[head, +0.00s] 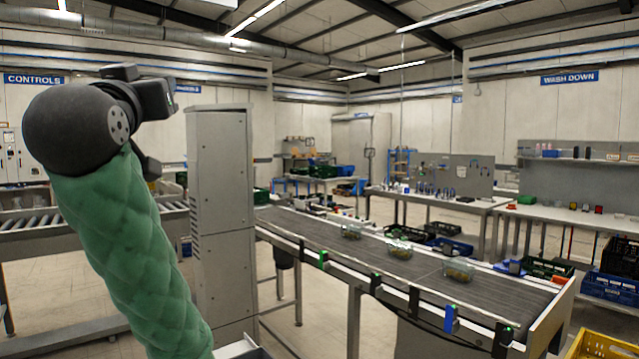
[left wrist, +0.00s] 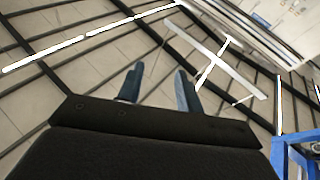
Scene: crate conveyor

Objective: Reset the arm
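My left arm, in a green padded sleeve, rises from the bottom left of the head view with its dark wrist raised high. The fingers are not clearly visible there. In the left wrist view my left gripper (left wrist: 159,88) shows two blue-grey fingertips standing apart with nothing between them. That camera faces the ceiling beams and lights. My right arm and right gripper are in neither view.
A conveyor (head: 400,262) runs from the middle to the lower right, carrying several clear containers, one of them near its right end (head: 459,271). A grey cabinet (head: 222,200) stands close beside my left arm. A yellow crate (head: 603,346) is at the bottom right.

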